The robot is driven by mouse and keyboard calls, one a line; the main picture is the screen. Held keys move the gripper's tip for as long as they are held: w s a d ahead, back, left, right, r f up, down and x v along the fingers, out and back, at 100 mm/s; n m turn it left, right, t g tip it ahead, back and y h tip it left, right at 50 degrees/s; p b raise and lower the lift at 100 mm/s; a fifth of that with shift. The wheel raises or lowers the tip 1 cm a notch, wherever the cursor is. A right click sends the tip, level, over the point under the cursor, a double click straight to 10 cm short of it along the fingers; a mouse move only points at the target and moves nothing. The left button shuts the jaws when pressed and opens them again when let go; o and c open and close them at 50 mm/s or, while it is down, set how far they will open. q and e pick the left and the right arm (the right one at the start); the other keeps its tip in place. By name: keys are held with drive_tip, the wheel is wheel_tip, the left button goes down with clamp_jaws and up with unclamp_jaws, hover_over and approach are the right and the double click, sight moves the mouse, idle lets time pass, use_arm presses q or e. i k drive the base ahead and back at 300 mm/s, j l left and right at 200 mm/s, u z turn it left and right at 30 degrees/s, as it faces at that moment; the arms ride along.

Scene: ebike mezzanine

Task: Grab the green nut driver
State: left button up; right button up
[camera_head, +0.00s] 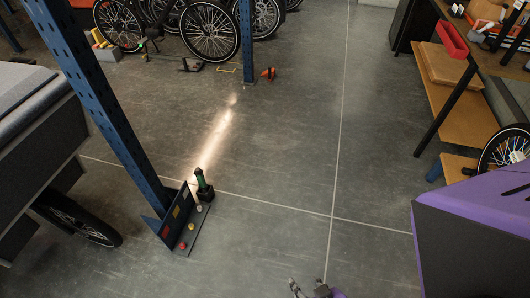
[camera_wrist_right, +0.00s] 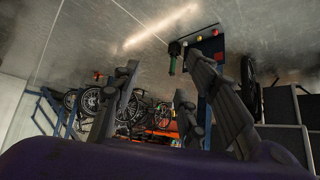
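A small green upright item that looks like the green nut driver (camera_head: 199,177) stands in a dark base on the floor at the foot of the blue post. It also shows in the right wrist view (camera_wrist_right: 172,66), upside down, between my fingers but far beyond them. My left gripper is not in view.
A dark angled rack (camera_head: 183,228) with coloured labels and small coloured pieces sits beside the green item. The blue post (camera_head: 100,95) rises left of it. A grey cart (camera_head: 40,140) stands at left. A wooden shelf unit (camera_head: 450,100) stands at right. The middle floor is clear.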

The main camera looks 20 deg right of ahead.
sight(198, 171)
drive_tip(key=i+l, duration=0.3)
drive_tip(key=i, duration=0.2)
drive_tip(key=i+l, duration=0.3)
drive_tip(key=i, duration=0.25)
drive_tip(key=i+l, duration=0.3)
drive_tip(key=i, duration=0.2)
